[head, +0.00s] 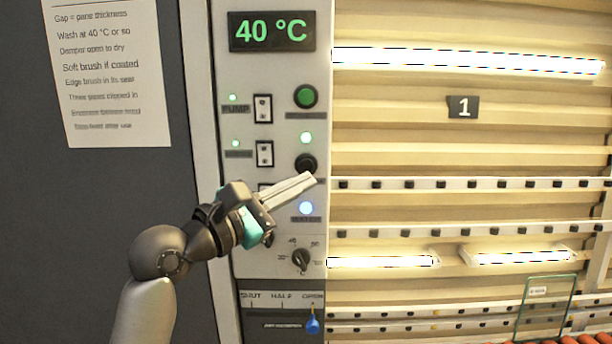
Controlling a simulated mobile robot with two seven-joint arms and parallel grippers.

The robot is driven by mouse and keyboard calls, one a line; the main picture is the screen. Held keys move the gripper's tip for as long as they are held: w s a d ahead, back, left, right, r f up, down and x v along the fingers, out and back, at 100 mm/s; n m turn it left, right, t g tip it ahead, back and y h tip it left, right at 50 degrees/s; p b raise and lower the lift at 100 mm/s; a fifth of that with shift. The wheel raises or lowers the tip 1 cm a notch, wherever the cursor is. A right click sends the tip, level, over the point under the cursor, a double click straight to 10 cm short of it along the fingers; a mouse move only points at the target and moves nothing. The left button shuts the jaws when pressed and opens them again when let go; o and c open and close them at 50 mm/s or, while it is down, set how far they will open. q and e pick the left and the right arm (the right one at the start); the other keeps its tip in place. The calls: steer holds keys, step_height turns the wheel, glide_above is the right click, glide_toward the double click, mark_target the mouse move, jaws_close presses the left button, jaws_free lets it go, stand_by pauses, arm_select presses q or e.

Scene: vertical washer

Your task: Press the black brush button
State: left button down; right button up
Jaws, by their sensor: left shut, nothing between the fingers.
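The black button (305,162) sits on the grey control panel, below a green button (305,96) and a lit green lamp (306,138). Its label is mostly hidden by my gripper, so I cannot read it. My left gripper (308,180) is shut and empty, with its fingertips at the lower edge of the black button in the picture. I cannot tell whether they touch it. My right gripper is not in view.
The panel (225,190) also holds switches (264,153), a display reading 40 °C (271,32), a blue lamp (306,208), a black knob (301,259) and a blue-tipped lever (313,324). A glass pane (545,308) stands at lower right.

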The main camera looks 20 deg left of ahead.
mark_target(306, 166)
arm_select(q)
steer(key=shift+w+a, duration=0.25)
steer(key=shift+w, duration=0.65)
steer(key=shift+w+a, duration=0.25)
steer(key=shift+w, duration=0.65)
steer(key=shift+w+r+p, duration=0.1)
steer(key=shift+p, duration=0.3)
stand_by(0.3)
steer(key=shift+w+a, duration=0.1)
steer(key=shift+w, duration=0.2)
steer(key=shift+w+a+p, duration=0.15)
steer(key=shift+w+p, duration=0.25)
steer(key=shift+p, duration=0.05)
stand_by(0.6)
stand_by(0.3)
steer(key=shift+s+d+p, duration=0.25)
steer(key=shift+s+p, duration=0.45)
steer(key=shift+s, duration=0.1)
